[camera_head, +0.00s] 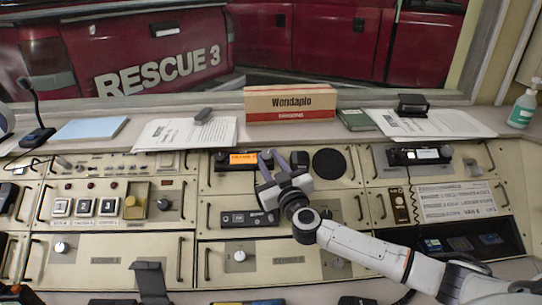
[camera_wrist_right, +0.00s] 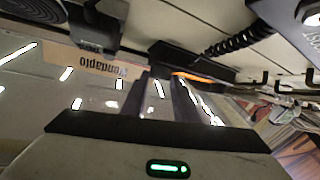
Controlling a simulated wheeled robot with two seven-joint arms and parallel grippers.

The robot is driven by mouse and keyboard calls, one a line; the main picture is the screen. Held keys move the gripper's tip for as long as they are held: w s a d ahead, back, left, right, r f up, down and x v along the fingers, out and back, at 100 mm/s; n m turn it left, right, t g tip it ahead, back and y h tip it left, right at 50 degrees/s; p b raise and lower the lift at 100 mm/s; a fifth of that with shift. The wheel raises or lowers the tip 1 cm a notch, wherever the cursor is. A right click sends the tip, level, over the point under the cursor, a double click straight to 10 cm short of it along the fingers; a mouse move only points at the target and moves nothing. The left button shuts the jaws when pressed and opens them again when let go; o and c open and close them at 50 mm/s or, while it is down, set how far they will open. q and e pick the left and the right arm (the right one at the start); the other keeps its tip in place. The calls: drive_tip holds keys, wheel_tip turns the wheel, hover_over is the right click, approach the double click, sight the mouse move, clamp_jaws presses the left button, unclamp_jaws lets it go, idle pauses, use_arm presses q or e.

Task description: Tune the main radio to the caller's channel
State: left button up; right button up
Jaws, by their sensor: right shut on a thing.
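The main radio (camera_head: 243,158), a dark unit with a lit orange display, is set in the upper middle panel of the console. My right gripper (camera_head: 281,158) is at the radio's right part, just right of the display. Its fingers are shut on what appears to be the radio's tuning knob, which they hide. In the right wrist view the two dark fingers (camera_wrist_right: 165,95) point toward the panel, with an orange glow beside their tips. The display's text is too small to read surely. My left gripper is not in view.
A round speaker (camera_head: 329,163) is just right of the gripper. A second dark radio (camera_head: 419,155) with a coiled cord is further right. A dark unit (camera_head: 249,218) lies below. A Wendaplo box (camera_head: 290,103), papers and a microphone (camera_head: 36,117) stand along the back ledge.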

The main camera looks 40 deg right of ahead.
drive_tip(key=m+h, duration=0.2)
drive_tip(key=m+g+h, duration=0.1)
drive_tip(key=m+h, duration=0.1)
drive_tip(key=shift+w+a+f, duration=0.1)
drive_tip(key=shift+w+a, duration=0.05)
drive_tip(key=shift+a, duration=0.25)
drive_tip(key=m+g+h, duration=0.2)
drive_tip(key=m, duration=0.1)
drive_tip(key=m+g+h, duration=0.1)
drive_tip(key=m+h, duration=0.1)
drive_tip(key=shift+w+a+g, duration=0.25)
drive_tip(key=shift+a+g, duration=0.05)
drive_tip(key=shift+g, duration=0.1)
drive_tip(key=m+g, duration=0.1)
drive_tip(key=m+g+h, duration=0.2)
drive_tip(key=m, duration=0.1)
drive_tip(key=shift+w+a+b, duration=0.2)
drive_tip(key=shift+w+b, duration=0.05)
drive_tip(key=shift+b, duration=0.1)
drive_tip(key=shift+m+g+h, duration=0.3)
drive_tip(key=shift+m+g, duration=0.6)
drive_tip(key=o, duration=1.1)
drive_tip(key=shift+w+r, duration=0.1)
drive_tip(key=shift+r, duration=0.1)
drive_tip(key=shift+c, duration=0.2)
drive_tip(key=b+v, duration=0.1)
drive_tip(key=v, duration=0.9)
